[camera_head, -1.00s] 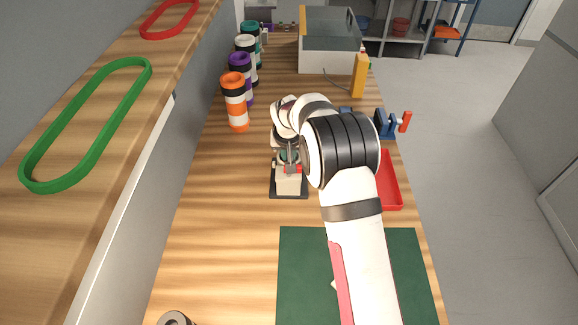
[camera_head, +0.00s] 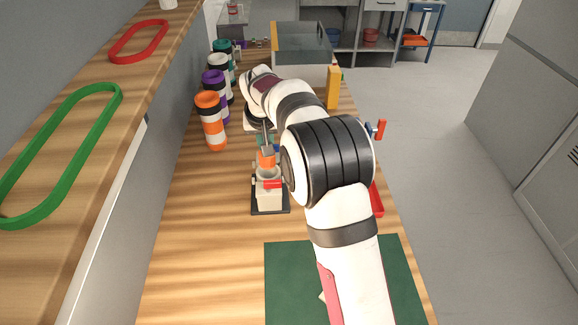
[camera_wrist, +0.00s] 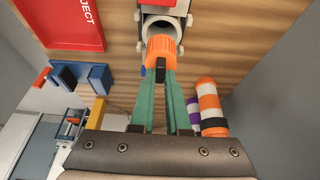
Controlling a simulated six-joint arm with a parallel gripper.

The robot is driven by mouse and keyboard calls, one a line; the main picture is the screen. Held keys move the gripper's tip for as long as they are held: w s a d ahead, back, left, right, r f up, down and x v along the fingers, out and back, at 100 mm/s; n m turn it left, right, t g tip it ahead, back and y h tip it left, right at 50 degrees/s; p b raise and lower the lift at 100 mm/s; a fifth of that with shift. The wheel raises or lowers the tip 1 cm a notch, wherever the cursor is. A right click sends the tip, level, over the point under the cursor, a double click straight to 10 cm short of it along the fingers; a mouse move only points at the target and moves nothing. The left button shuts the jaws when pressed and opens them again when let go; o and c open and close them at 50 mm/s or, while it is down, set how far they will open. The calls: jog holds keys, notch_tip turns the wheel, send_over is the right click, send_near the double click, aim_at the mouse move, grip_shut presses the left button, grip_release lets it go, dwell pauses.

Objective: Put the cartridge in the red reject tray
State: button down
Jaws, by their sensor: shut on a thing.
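My gripper (camera_wrist: 160,72) has green fingers shut on the orange cartridge (camera_wrist: 161,47). The cartridge also shows in the head view (camera_head: 267,160), just above the white holder (camera_head: 269,195) on its dark base. In the wrist view the cartridge overlaps the holder's round grey mouth (camera_wrist: 163,24); I cannot tell if its lower end is still inside. The red reject tray (camera_wrist: 62,25), marked "REJECT", is at the top left of the wrist view. In the head view only its right edge (camera_head: 377,201) shows, the rest hidden behind my arm.
Banded cylinders, the nearest orange and white (camera_head: 211,120), stand at the left along the wall. A blue stand with a red part (camera_head: 379,130) and a yellow block (camera_head: 333,88) are at the right. A green mat (camera_head: 290,280) lies in front. Bare wood is left of the holder.

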jog(key=shift+d+r, duration=0.15)
jog(key=s+d, duration=0.4)
jog(key=d, duration=0.6)
jog(key=s+d+f, duration=0.1)
jog(key=s+d, duration=0.2)
jog(key=d, duration=0.6)
jog(key=s+d, duration=0.4)
jog(key=d, duration=0.6)
jog(key=shift+w+a+f, duration=1.15)
jog(key=shift+a+f, duration=0.25)
jog(key=shift+f, duration=0.5)
jog(key=shift+w+a+f, duration=1.2)
jog(key=shift+a+f, duration=0.15)
jog(key=shift+f, duration=0.55)
jog(key=shift+w+a+f, duration=1.15)
jog(key=shift+a+f, duration=0.25)
jog(key=shift+f, duration=0.5)
jog(key=c, duration=0.9)
grip_release()
jog(key=shift+f, duration=0.1)
